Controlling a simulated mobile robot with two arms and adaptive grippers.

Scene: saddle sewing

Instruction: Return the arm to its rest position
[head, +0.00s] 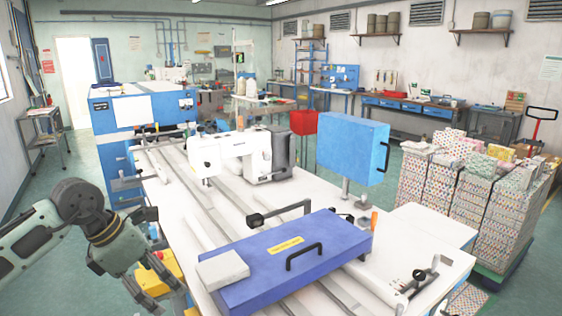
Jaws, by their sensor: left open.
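My left gripper (157,284) is at the lower left of the head view, beside the left edge of the white work table (185,235). Its fingers are spread and point down to the right, with nothing seen between them. Part of a yellow thing shows behind the fingers. My left arm comes in from the left edge, bent at a dark joint. My right gripper does not show.
On the table are a white sewing machine (232,154), a blue case (285,262) with a black handle, a grey-white block (222,269) and a blue box (352,148) on a post. Stacked patterned boxes (466,205) stand at the right. Floor shows at the left.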

